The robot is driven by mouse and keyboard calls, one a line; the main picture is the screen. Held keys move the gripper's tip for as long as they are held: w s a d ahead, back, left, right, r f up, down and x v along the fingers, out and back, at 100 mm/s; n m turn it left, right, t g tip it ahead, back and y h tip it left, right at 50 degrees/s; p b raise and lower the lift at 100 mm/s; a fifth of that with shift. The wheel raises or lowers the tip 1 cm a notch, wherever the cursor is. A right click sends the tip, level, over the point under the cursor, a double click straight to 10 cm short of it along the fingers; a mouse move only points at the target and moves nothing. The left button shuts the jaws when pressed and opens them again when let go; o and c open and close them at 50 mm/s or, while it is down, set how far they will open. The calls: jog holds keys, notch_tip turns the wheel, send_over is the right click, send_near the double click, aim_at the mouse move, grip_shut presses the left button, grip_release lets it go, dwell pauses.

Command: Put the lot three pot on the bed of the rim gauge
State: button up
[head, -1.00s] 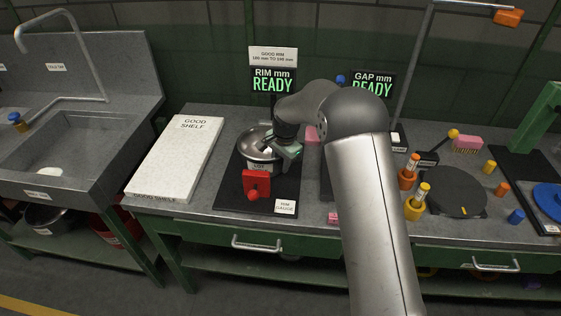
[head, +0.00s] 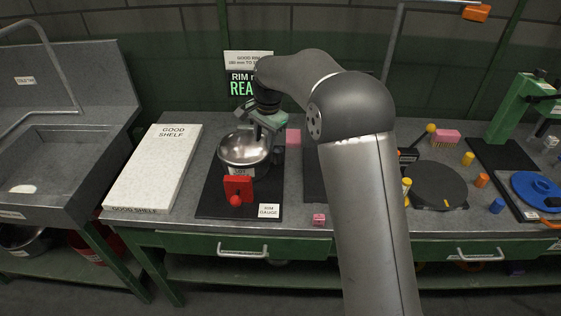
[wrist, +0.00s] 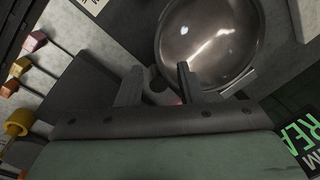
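The steel pot (head: 245,148) stands upright on the black bed of the rim gauge (head: 212,205), behind the gauge's red block and knob (head: 238,190). A label on its front is too small to read surely. My gripper (head: 268,135) is above the pot's back right edge, apart from it as far as I can tell. In the wrist view my gripper (wrist: 158,85) has its two fingers spread with nothing held between them. The pot's shiny inside (wrist: 208,40) shows beyond the right finger and looks empty. A small dark round part shows between the fingers.
The white good shelf (head: 155,170) lies left of the gauge, then the sink (head: 65,150). A pink block (head: 293,136) and a pink die (head: 319,219) are to the right. A dark turntable (head: 437,185) and small coloured pegs are farther right. The rim display (head: 242,86) is partly hidden by my arm.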

jog(key=s+d+r+n, duration=0.1)
jog(key=s+d+n, duration=0.1)
jog(key=s+d, duration=0.5)
jog(key=s+d+r+n+h, duration=0.1)
jog(key=s+d+r+n, duration=0.15)
jog(key=s, duration=0.75)
jog(key=s+d+r+n, duration=0.1)
jog(key=s+d, duration=0.4)
jog(key=s, duration=0.4)
jog(key=s+d+f+n, duration=0.1)
jog(key=s+f, duration=0.1)
jog(key=s, duration=0.4)
jog(key=s+d+f+n, duration=0.1)
jog(key=s+f+n, duration=0.1)
jog(key=s, duration=0.3)
jog(key=shift+s+d, duration=0.3)
jog(key=shift+s, duration=0.1)
